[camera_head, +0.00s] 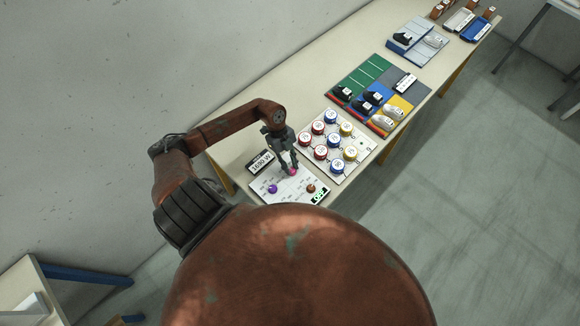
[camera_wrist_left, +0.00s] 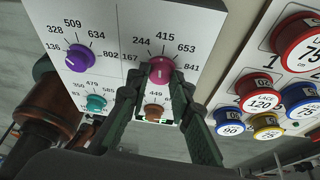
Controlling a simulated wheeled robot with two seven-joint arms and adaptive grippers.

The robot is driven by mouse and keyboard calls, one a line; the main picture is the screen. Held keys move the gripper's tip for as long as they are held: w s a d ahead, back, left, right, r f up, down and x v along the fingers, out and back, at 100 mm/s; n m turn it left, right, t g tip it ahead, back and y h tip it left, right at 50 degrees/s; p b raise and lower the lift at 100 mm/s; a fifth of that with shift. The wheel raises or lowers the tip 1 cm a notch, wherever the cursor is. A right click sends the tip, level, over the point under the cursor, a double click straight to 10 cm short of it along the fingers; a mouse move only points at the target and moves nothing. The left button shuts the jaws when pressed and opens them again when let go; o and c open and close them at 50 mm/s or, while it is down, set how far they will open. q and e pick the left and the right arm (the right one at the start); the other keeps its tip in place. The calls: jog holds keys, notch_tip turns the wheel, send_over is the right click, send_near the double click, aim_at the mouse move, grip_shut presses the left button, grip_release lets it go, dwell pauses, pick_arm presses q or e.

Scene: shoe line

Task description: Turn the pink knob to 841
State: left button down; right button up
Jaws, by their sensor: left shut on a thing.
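The pink knob (camera_head: 293,172) is on the white control panel (camera_head: 262,197) on the table. In the left wrist view the pink knob (camera_wrist_left: 161,69) has the printed numbers 167, 244, 415, 653 and 841 around it, with 841 on its right. My left gripper (camera_head: 288,168) reaches down to the knob. Its two dark fingers (camera_wrist_left: 162,82) are shut on the knob from both sides. A small light mark shows on the knob, but I cannot tell surely which number it points at. My right gripper is not in view.
A purple knob (camera_wrist_left: 80,58), a teal knob (camera_wrist_left: 96,102) and a brown knob (camera_wrist_left: 154,112) are close by on the panel. A sign reading 1690 W (camera_head: 261,162) stands behind it. Several red, blue and yellow round pieces (camera_head: 333,138) are beside the panel. Shoes on coloured mats are farther along.

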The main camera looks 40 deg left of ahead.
pick_arm(q)
jog(key=m, duration=0.1)
jog(key=m+g+b, duration=0.1)
jog(key=m, duration=0.1)
jog(key=m+b, duration=0.1)
jog(key=shift+w+f+m+g+y, duration=0.1)
jog(key=shift+w+m+g+y, duration=0.2)
jog(key=shift+m+y, duration=0.1)
jog(key=m+b, duration=0.2)
jog(key=m, duration=0.1)
jog(key=m+g+y+b, duration=0.1)
jog(key=shift+w+d, duration=0.15)
jog(key=shift+d, duration=0.15)
jog(key=m+y+b, duration=0.1)
jog(key=m, duration=0.1)
jog(key=m+y+b, duration=0.1)
jog(key=m+b, duration=0.1)
jog(key=m, duration=0.1)
jog(key=shift+d+m+g, duration=0.2)
jog(key=shift+m+g, duration=0.1)
jog(key=shift+g, duration=0.1)
jog(key=shift+d+m+y+b, duration=0.1)
jog(key=shift+m+y+b, duration=0.4)
jog(key=shift+m, duration=0.9)
jog(key=c, duration=1.7)
grip_release()
